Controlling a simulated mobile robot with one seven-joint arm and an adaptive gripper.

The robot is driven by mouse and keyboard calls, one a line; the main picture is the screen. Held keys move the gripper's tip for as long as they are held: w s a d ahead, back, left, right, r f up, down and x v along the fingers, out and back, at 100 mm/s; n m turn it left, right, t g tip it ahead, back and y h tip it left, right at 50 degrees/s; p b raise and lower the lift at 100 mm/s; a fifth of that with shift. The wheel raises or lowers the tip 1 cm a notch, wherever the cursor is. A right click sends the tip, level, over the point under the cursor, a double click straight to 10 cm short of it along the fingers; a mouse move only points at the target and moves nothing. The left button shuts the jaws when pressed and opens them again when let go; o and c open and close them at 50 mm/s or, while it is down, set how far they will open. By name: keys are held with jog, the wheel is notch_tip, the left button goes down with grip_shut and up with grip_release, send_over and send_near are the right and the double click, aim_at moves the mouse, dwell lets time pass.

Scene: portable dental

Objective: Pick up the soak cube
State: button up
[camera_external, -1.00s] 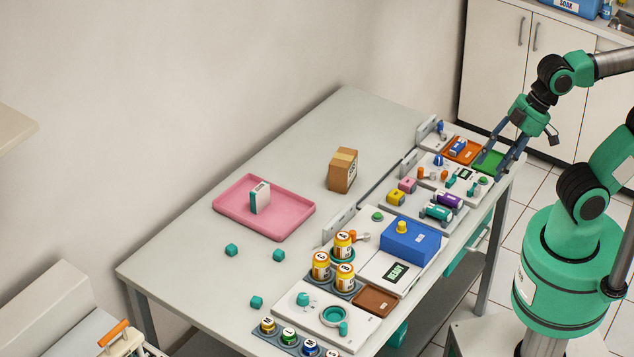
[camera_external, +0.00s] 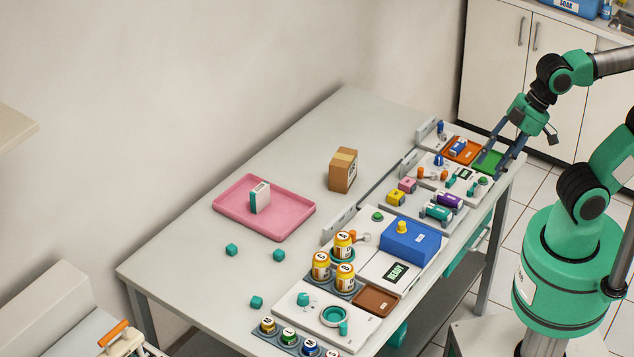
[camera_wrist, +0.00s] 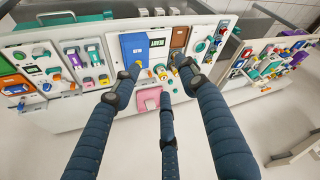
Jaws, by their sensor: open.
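I cannot tell for sure which cube is the soak cube; no readable "soak" label shows on any cube. Small teal cubes (camera_external: 232,249) lie loose on the front left of the table, one more (camera_external: 279,255) to the right and another (camera_external: 257,302) nearer the front. A pink block (camera_external: 407,185) and a yellow block (camera_external: 395,198) sit on the module row, their labels too small to read. My gripper (camera_external: 492,163) is open and empty over the far right end of the row, by the green tray (camera_external: 488,161). Its fingers also show in the wrist view (camera_wrist: 162,80).
A pink tray (camera_external: 226,207) holds a white and teal box (camera_external: 260,197). A brown carton (camera_external: 342,172) stands behind the row. A blue box (camera_external: 409,242) and orange-and-white bottles (camera_external: 321,266) crowd the front modules. The table's back left is clear. A blue SOAK container (camera_external: 580,6) stands on the far counter.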

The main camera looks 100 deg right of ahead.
jog(key=w+d+r+m+g+p, duration=0.1)
jog(key=w+r+m, duration=0.15)
jog(key=w, duration=0.45)
jog(key=w+d+r+m+p, duration=0.1)
jog(key=w+r+m, duration=0.1)
jog(key=w+m, duration=0.35)
jog(key=m+g+p, duration=0.5)
jog(key=m+p, duration=0.1)
jog(key=m, duration=1.3)
send_over(277, 252)
notch_tip(277, 252, down, 26)
jog(key=shift+f, duration=0.1)
jog(key=shift+f+b, duration=0.75)
jog(key=shift+f, duration=3.4)
jog(key=shift+f, duration=0.1)
